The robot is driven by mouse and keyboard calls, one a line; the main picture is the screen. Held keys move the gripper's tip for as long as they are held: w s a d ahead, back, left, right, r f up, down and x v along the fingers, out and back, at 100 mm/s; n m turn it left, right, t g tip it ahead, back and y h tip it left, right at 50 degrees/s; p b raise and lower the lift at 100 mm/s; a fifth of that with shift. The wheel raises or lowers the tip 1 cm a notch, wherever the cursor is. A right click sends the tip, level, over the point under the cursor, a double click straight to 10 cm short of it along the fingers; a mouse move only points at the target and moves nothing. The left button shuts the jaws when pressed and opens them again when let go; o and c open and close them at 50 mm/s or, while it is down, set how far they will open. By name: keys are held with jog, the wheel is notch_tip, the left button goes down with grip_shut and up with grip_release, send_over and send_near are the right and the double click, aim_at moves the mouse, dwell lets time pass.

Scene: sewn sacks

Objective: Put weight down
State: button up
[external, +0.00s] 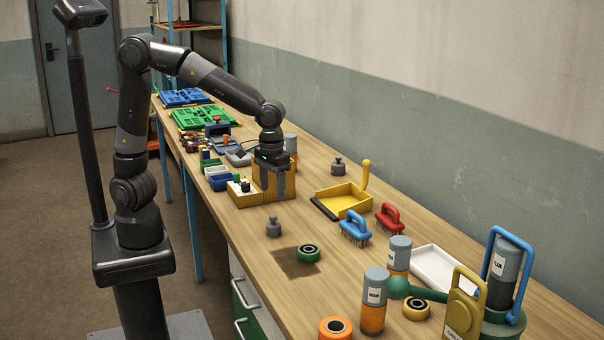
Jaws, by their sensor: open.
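A second, darker grey weight (338,168) stands farther back, behind the yellow dustpan. My gripper (279,196) points down in front of a yellow-brown box (258,178), with its fingers apart and nothing visible between them. It is above and behind the nearer weight in the picture and does not touch it. Whether the fingertips touch the box cannot be told.
A green ring (308,253) lies on the brown patch. A yellow dustpan (344,199), blue brush (355,227) and red brush (389,217) lie to the right. Cans, including one labelled can (374,290), crowd the near end. Bins (220,181) fill the bench's left side.

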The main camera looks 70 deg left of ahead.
jog(key=s+a+r+m+t+h, duration=0.1)
jog(key=s+a+r, duration=0.25)
jog(key=a, duration=0.35)
jog(key=s+a+r+t, duration=0.2)
jog(key=a+r, duration=0.2)
jog(key=a, duration=0.4)
jog(key=s+a+m+t+y, duration=0.1)
jog(key=s+a+m+t, duration=0.1)
jog(key=s+a, duration=0.6)
jog(key=shift+a+r+t, duration=0.25)
jog(key=shift+r+t, duration=0.05)
jog(key=shift+r, duration=0.1)
